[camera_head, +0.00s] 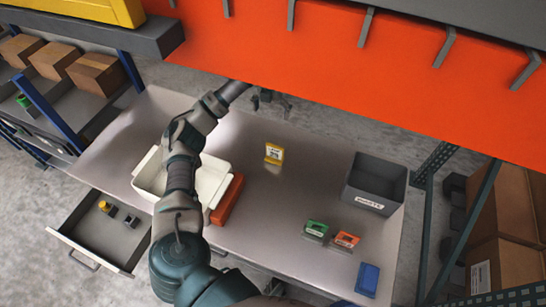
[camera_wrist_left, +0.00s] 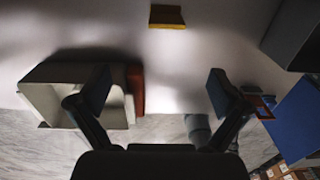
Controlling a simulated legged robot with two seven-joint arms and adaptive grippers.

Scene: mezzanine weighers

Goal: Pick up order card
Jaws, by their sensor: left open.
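No single item is clearly marked as the order card. A small yellow labelled piece (camera_head: 274,153) stands on the grey table, and it also shows in the left wrist view (camera_wrist_left: 167,16). A green labelled piece (camera_head: 316,229) and an orange labelled piece (camera_head: 346,239) sit further right. My left gripper (camera_head: 270,100) is beyond the yellow piece, near the table's far edge, partly hidden by its wrist. In the left wrist view its fingers (camera_wrist_left: 157,90) are wide apart with nothing between them. My right gripper is not in view.
A white tray (camera_head: 148,181) and a red-orange block (camera_head: 228,199) lie beside my left arm. A grey bin (camera_head: 377,169) stands right, a blue item (camera_head: 367,279) at the near edge. An open drawer (camera_head: 88,228) holds small items. An orange beam (camera_head: 330,75) crosses above.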

